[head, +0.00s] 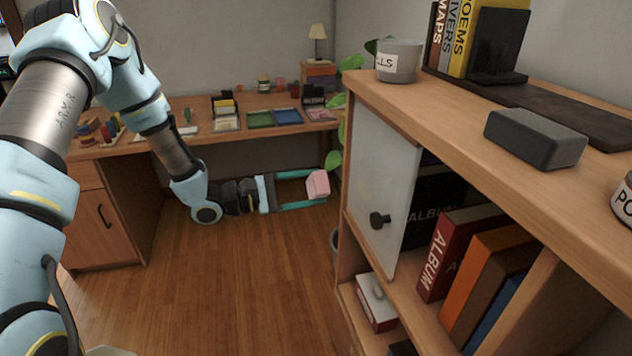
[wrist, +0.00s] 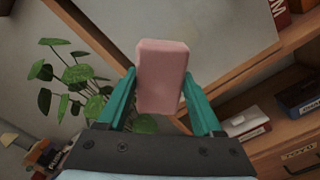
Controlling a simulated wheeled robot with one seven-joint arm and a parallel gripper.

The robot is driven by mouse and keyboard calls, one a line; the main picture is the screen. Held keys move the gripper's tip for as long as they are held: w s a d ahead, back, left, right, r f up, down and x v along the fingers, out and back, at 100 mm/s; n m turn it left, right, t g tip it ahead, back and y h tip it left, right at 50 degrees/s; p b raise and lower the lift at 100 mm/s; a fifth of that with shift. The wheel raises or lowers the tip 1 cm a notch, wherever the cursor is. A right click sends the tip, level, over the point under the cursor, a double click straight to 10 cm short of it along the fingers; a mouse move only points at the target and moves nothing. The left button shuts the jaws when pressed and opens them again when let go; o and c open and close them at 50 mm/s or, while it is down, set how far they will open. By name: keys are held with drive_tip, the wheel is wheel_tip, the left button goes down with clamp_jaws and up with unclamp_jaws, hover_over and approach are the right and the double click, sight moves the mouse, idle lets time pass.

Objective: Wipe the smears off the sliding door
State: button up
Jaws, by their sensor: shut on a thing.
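The sliding door (head: 378,185) is a pale panel with a dark round knob (head: 380,220), at the left end of the wooden bookcase. Its face also fills the upper part of the wrist view (wrist: 225,35). I cannot make out clear smears on it in either view. My gripper (head: 318,187) is shut on a pink sponge (wrist: 162,75), held between the teal fingers. In the head view the sponge (head: 318,184) is left of the door and appears apart from it. In the wrist view it overlaps the door's lower edge.
A grey pot (head: 399,60) with a label and a dark box (head: 535,138) stand on the bookcase top (head: 450,110). Albums (head: 455,250) fill the shelf right of the door. A leafy plant (wrist: 75,75) is close left of the sponge. A desk (head: 200,115) stands behind; floor (head: 230,290) is clear.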

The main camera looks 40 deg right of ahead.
sight(357, 180)
drive_tip(key=shift+w+d+f, duration=0.1)
drive_tip(key=shift+d+f, duration=0.05)
drive_tip(key=shift+d, duration=0.1)
drive_tip(key=shift+x, duration=2.8)
drive_tip(key=shift+x, duration=1)
drive_tip(key=shift+s+a, duration=0.25)
drive_tip(key=shift+s, duration=0.35)
drive_tip(key=shift+s+a, duration=0.3)
drive_tip(key=shift+s, duration=0.3)
drive_tip(key=shift+s+a, duration=0.25)
drive_tip(key=shift+s, duration=0.35)
drive_tip(key=shift+s+a+b, duration=0.1)
drive_tip(key=shift+s+a, duration=0.1)
drive_tip(key=shift+s, duration=0.45)
drive_tip(key=shift+s+a+b, duration=0.15)
drive_tip(key=shift+s+a, duration=0.1)
drive_tip(key=shift+s, duration=0.45)
drive_tip(key=shift+s+a+b, duration=0.1)
drive_tip(key=shift+s+a, duration=0.1)
drive_tip(key=shift+s, duration=0.45)
drive_tip(key=shift+w+d+b, duration=0.25)
drive_tip(key=shift+w+d, duration=0.2)
drive_tip(key=shift+w, duration=0.8)
drive_tip(key=shift+w+d+b, duration=0.25)
drive_tip(key=shift+w+d, duration=0.2)
drive_tip(key=shift+w, duration=0.85)
drive_tip(key=shift+w+d+b, duration=0.25)
drive_tip(key=shift+w+d, duration=0.2)
drive_tip(key=shift+w, duration=0.8)
drive_tip(key=shift+a, duration=0.1)
